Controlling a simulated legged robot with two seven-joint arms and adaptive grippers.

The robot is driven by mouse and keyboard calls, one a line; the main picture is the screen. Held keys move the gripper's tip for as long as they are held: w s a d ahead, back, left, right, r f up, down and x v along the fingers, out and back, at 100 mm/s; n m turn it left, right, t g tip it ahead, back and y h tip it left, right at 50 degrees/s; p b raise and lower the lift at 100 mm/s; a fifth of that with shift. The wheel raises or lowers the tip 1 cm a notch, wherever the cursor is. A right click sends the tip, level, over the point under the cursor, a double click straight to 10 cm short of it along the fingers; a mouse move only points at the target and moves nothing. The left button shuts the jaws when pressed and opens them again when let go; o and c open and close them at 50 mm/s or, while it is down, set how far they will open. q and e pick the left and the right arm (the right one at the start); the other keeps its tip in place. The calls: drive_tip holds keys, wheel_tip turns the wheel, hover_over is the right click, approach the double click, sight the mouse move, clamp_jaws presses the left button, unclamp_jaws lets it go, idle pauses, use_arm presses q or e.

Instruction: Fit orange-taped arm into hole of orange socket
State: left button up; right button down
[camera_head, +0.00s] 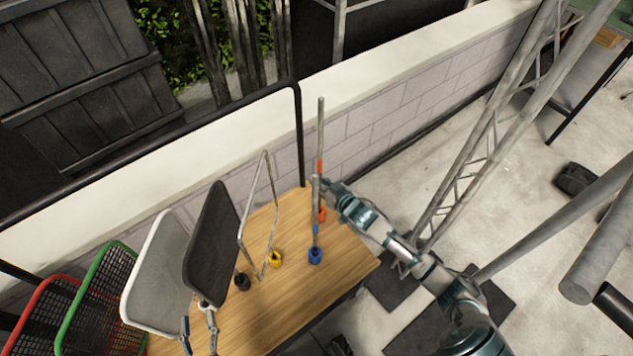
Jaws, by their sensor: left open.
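The orange-taped arm (320,130) is a thin grey rod with an orange band, standing roughly upright near the table's back right edge. The orange socket (322,214) sits below it on the wooden table. My left gripper (322,184) is open beside the rod's lower part, just above the socket. The gripper and the blue-taped rod cover the rod's lower end, so I cannot tell whether it is in the socket's hole. My right gripper is out of view.
A blue-taped rod (315,212) stands at the blue socket (315,257), close in front. A bent grey frame (243,222) stands by the yellow socket (275,259). A dark panel (212,245) and white panel (157,270) stand left. The table's front right (345,262) is clear.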

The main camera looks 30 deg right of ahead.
use_arm(q)
drive_tip(key=shift+d+r, duration=0.3)
drive_tip(key=shift+d, duration=0.65)
drive_tip(key=shift+s+a+r+t+b, duration=0.15)
drive_tip(key=shift+a+r+t+b, duration=0.3)
drive_tip(key=shift+a+r+t, duration=0.4)
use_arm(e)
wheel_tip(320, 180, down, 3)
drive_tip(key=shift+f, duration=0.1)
